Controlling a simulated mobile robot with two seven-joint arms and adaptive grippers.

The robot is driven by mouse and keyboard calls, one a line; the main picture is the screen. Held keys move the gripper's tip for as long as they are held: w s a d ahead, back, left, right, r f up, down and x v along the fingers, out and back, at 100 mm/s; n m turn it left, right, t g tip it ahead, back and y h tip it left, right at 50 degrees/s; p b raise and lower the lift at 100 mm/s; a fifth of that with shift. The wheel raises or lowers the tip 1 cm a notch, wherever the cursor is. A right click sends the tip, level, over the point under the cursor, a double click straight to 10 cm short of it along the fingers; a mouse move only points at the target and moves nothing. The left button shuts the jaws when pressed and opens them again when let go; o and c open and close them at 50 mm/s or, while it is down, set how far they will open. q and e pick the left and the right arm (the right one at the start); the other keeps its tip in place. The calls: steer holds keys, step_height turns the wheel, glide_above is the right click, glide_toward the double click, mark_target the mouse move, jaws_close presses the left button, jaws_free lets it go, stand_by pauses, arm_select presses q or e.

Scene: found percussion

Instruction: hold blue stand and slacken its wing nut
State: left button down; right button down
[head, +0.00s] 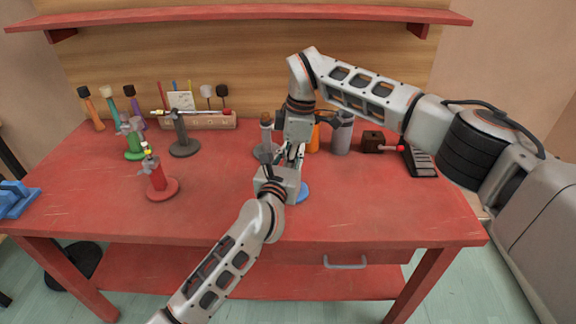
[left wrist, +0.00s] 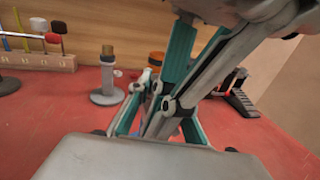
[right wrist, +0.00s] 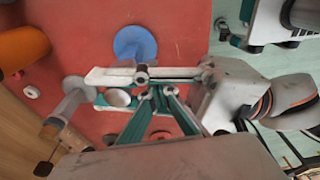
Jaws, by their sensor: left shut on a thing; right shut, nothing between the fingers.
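The blue stand shows mostly as its round blue base (head: 303,193) on the red table, also in the right wrist view (right wrist: 135,43). My grippers hide most of its upper part in the head view. My left gripper (head: 284,168) comes in from the front, low over the base, and is shut on the stand. My right gripper (head: 294,150) points down from above, shut and empty, its fingertips close to the left gripper's fingers. A pale round piece (right wrist: 117,97) shows between the left fingers in the right wrist view. I cannot make out the wing nut clearly.
A grey stand (head: 265,150), an orange cylinder (head: 313,140) and a grey cylinder (head: 342,135) stand close behind. Red (head: 157,180), green (head: 133,142) and dark grey (head: 182,138) stands are at the left. The front table strip is clear.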

steer(key=shift+f, duration=0.4)
steer(key=shift+a+f, duration=0.2)
steer(key=shift+a, duration=0.15)
stand_by(1.1)
steer(key=shift+d, duration=0.15)
arm_select(q)
steer(key=shift+a, duration=0.1)
arm_select(e)
steer(key=shift+w+d+r, duration=0.1)
steer(key=shift+d+r, duration=0.3)
steer(key=shift+d, duration=0.3)
arm_select(q)
steer(key=shift+w+a+f, duration=0.1)
steer(key=shift+a+f, duration=0.15)
steer(key=shift+f, duration=0.05)
arm_select(e)
steer(key=r, duration=0.4)
steer(key=d+r, duration=0.1)
steer(key=r, duration=0.1)
steer(key=shift+r, duration=0.15)
arm_select(q)
steer(key=shift+d, duration=0.15)
arm_select(e)
steer(key=shift+a+r, duration=0.1)
steer(key=shift+r, duration=0.6)
arm_select(q)
steer(key=shift+d, duration=0.1)
